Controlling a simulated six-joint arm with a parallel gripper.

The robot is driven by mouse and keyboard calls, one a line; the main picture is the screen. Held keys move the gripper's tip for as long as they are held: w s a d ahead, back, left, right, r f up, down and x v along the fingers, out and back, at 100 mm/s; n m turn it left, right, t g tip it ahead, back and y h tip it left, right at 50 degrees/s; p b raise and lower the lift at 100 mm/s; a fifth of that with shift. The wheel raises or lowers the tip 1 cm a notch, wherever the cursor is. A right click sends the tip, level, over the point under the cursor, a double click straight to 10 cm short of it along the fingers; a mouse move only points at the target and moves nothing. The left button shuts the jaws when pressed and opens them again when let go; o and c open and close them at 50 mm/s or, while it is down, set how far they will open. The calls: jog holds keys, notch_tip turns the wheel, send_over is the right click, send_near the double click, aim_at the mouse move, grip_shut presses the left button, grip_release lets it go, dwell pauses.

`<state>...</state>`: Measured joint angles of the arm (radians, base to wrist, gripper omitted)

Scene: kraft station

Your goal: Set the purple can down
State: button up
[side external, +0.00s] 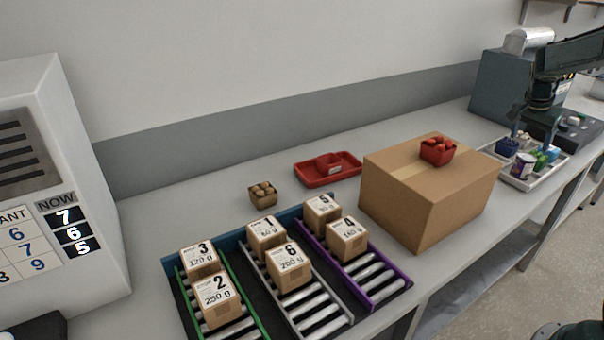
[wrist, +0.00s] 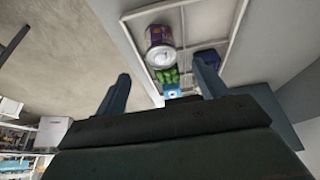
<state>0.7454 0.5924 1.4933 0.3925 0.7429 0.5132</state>
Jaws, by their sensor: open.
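The purple can (wrist: 160,45), with a pale lid end, sits in a white tray (wrist: 238,15) in the wrist view. In the side view the can (side external: 524,165) is small, in the white tray (side external: 541,184) at the right. My gripper (wrist: 163,85) is open, its two blue fingers spread wide with nothing held between them. In the side view my gripper (side external: 529,138) is over the tray, close to the can. Whether a finger touches the can cannot be told.
Green items (wrist: 167,75) and a dark blue container (wrist: 208,57) share the tray. A cardboard box (side external: 425,205) with a red punnet (side external: 437,151) on top stands left of the tray. Roller lanes with several small boxes (side external: 290,267) lie further left.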

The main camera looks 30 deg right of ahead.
jog(key=shift+a+r, duration=0.15)
jog(key=shift+r, duration=0.25)
dwell(0.3)
jog(key=a+r+n+t, duration=0.1)
jog(key=a+r+n, duration=0.25)
jog(key=a, duration=0.45)
jog(key=s+a+r+n+t+y, duration=0.15)
jog(key=a+r, duration=0.25)
jog(key=a, duration=0.4)
jog(key=a+r+n+t+h, duration=0.1)
jog(key=a+r+n, duration=0.25)
jog(key=a, duration=0.45)
jog(key=s+a+f+n+t+y, duration=0.1)
jog(key=s+a+n+y, duration=0.3)
jog(key=s+a+n, duration=0.5)
jog(key=shift+s+a+t, duration=0.55)
jog(key=shift+s+a, duration=3.3)
jog(key=shift+a, duration=1.55)
jog(key=shift+n, duration=0.25)
